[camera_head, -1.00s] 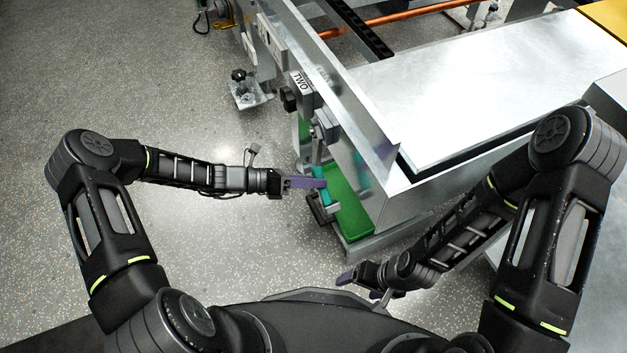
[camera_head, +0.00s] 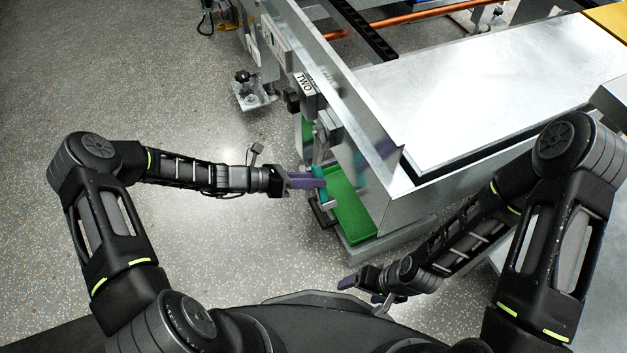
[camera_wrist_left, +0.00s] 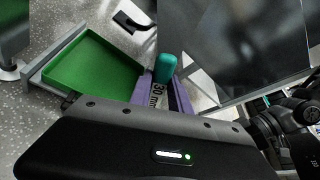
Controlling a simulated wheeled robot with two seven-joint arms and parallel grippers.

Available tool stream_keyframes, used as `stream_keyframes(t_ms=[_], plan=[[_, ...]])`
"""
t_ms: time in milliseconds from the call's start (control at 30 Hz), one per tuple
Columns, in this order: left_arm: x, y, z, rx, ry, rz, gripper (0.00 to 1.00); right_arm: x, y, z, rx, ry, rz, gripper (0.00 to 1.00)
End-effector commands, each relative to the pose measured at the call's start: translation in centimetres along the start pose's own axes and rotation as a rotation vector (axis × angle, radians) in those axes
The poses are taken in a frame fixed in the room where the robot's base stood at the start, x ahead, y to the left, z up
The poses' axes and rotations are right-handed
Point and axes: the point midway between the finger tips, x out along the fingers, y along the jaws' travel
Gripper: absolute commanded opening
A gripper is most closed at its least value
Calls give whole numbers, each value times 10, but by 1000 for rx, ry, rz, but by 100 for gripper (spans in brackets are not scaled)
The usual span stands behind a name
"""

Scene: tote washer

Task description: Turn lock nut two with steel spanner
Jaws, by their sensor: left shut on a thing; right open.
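My left gripper (camera_head: 318,182) has purple fingers and is shut on the spanner, which has a teal grip (camera_head: 321,194). In the left wrist view the teal grip (camera_wrist_left: 166,66) and a white "30 mm" label show between the purple fingers (camera_wrist_left: 180,98). A grey steel shaft rises from the grip toward a grey block (camera_head: 328,128) below the plate marked TWO (camera_head: 304,84). I cannot tell lock nut two apart there, nor whether the spanner's head is around it. My right gripper (camera_head: 349,282) is open and empty, low in the middle.
A green tray (camera_head: 352,212) lies below the spanner at the machine's foot. The machine's metal side plate (camera_head: 350,95) and broad flat top (camera_head: 480,80) stand to the right. A dark knob (camera_head: 291,100) sits beside the TWO plate.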

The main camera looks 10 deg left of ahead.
Motion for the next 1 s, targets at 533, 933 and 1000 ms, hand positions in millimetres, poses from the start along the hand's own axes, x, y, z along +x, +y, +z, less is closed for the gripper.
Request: stream_keyframes(t_ms=[533,933,1000], plan=[[-1,14,1,92,0,41,0,4,2,0,0,0,0,78],[-2,32,3,220,-1,95,0,11,4,0,0,0,0,78],[-2,33,4,235,0,101,0,11,4,0,0,0,0,78]])
